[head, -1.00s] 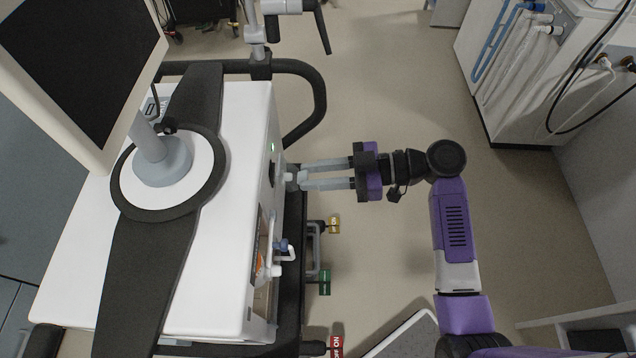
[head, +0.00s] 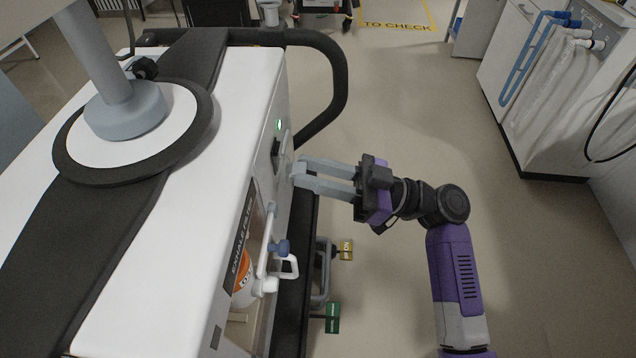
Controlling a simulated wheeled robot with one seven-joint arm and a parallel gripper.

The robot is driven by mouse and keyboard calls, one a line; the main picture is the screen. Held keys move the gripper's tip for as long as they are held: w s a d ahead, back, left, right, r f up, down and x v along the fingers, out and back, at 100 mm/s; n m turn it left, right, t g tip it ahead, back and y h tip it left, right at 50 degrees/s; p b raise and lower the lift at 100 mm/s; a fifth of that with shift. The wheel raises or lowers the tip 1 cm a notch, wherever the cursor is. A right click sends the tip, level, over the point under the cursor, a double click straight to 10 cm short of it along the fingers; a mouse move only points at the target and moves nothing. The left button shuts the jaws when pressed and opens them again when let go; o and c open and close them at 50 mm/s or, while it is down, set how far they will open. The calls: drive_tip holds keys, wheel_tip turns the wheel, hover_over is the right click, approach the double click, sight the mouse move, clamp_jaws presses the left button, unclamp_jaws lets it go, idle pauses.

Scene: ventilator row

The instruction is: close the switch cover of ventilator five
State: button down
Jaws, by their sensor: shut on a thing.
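The ventilator (head: 225,120) is a large white unit filling the left of the head view. No number on it can be read. On its right side panel, below a small green light (head: 279,125), is a dark switch (head: 275,149). A pale switch cover (head: 286,144) stands out beside the switch, small and partly hidden by the fingers. My gripper (head: 300,174) reaches in from the right, its grey fingertips close to the panel and shut on the cover's edge. The exact grip is too small to see.
A black handle rail (head: 340,85) curves around the ventilator's far end. A white cabinet (head: 560,90) stands at right; the floor between is clear.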

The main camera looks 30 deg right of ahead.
drive_tip(key=shift+w+a+f+b, duration=0.1)
drive_tip(key=shift+a+b, duration=0.05)
drive_tip(key=shift+b, duration=0.3)
drive_tip(key=c, duration=1.2)
unclamp_jaws()
drive_tip(key=shift+o, duration=0.2)
drive_tip(key=v, duration=0.8)
drive_tip(key=shift+f, duration=0.15)
drive_tip(key=shift+a, duration=0.1)
